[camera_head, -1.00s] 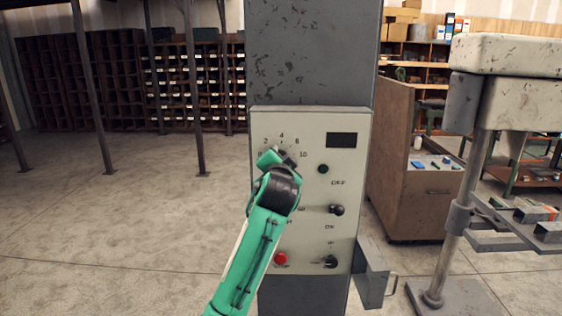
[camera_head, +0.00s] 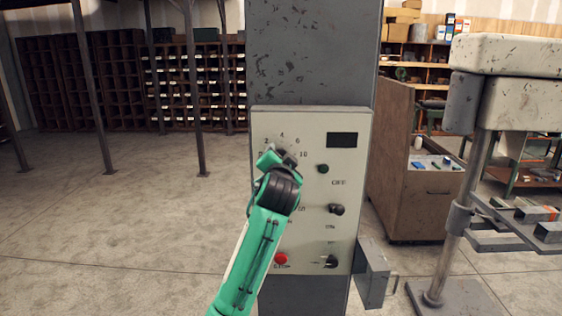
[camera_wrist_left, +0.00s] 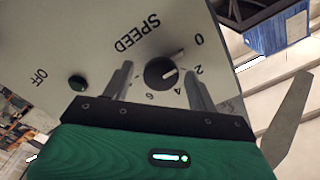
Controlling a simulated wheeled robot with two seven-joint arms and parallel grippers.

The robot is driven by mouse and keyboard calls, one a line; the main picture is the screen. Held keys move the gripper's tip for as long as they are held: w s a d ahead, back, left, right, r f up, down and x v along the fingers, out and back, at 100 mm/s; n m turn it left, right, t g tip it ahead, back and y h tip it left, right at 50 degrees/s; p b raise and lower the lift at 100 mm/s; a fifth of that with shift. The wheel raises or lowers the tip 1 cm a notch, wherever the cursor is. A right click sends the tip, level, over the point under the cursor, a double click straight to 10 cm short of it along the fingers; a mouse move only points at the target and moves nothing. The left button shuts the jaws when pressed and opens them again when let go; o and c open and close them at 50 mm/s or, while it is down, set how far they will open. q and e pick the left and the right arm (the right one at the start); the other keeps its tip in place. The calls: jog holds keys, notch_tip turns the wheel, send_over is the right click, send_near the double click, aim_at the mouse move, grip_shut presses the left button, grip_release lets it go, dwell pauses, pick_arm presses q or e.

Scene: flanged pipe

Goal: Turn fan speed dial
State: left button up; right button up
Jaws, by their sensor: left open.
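The fan speed dial, a round black knob with a pale pointer line (camera_wrist_left: 162,72), is on the pale control panel (camera_head: 341,188). In the left wrist view it shows upside down, under the word SPEED, with numbers around it; its pointer is toward the 0 to 2 side. My left gripper (camera_head: 275,153) is at the panel's upper left and hides the dial in the head view. In the wrist view its open fingers (camera_wrist_left: 158,80) appear on either side of the dial. I cannot tell whether they touch it. My right gripper is not in view.
The panel also carries a dark display (camera_head: 342,140), a green button (camera_head: 323,169), black switches (camera_head: 337,209) and a red button (camera_head: 281,259). A grey box (camera_head: 372,275) juts from the column's lower right. A worn machine (camera_head: 515,105) stands at the right. Open floor is at left.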

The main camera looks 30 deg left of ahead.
pick_arm(q)
jog(key=b+v, duration=0.3)
jog(key=v, duration=1)
jog(key=shift+s+d+b, duration=0.25)
jog(key=shift+s+b, duration=0.05)
jog(key=shift+b, duration=0.1)
